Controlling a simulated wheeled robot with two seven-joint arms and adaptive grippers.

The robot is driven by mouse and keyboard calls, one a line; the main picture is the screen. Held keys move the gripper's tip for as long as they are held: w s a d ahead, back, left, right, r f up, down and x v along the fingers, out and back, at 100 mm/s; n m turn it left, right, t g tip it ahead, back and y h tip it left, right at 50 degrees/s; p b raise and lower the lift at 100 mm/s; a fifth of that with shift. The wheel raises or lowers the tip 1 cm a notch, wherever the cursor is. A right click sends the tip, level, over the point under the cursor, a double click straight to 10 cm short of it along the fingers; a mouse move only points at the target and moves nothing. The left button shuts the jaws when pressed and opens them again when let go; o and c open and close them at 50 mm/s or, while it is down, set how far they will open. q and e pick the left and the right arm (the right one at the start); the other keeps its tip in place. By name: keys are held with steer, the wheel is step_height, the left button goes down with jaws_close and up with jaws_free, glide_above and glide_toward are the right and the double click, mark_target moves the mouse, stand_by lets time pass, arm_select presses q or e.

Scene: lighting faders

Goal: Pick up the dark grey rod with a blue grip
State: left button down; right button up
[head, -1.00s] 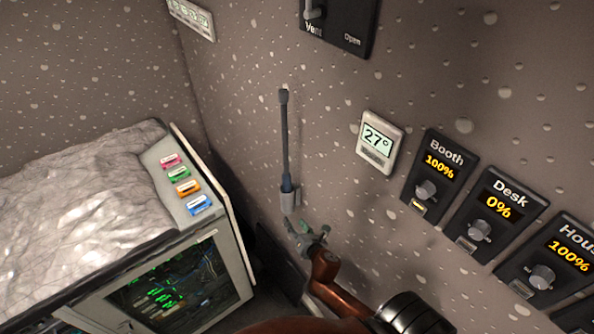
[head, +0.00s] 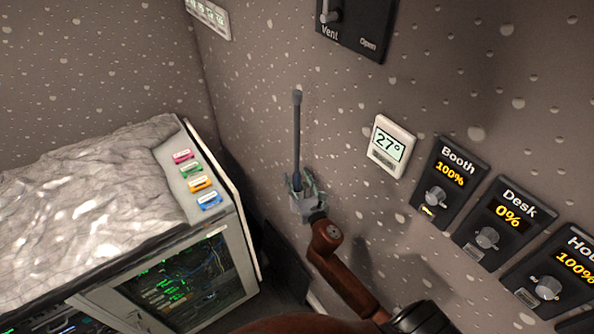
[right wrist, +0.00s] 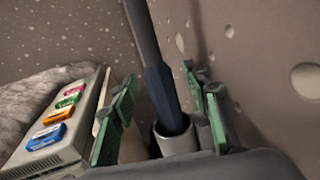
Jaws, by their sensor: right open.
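The dark grey rod (head: 297,135) stands upright in a grey holder on the wall, with its dark blue grip at the lower end. In the right wrist view the blue grip (right wrist: 163,98) goes down into the cup of the holder (right wrist: 176,140). My right gripper (head: 304,183) is at the holder. Its green fingers stand open on either side of the rod's lower part, as the right wrist view (right wrist: 160,100) shows, with gaps to the grip. The grip is partly hidden by the gripper in the head view. My left gripper is not in view.
A cabinet (head: 236,215) with several coloured labels and a crumpled grey cover stands at the left. A thermostat (head: 391,146) and fader panels for Booth (head: 449,182), Desk (head: 500,222) and House are on the wall at right. A Vent panel (head: 352,28) is above.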

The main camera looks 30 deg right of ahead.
steer(key=shift+w+d, duration=0.1)
steer(key=shift+w, duration=0.15)
steer(key=shift+c, duration=0.4)
jaws_close()
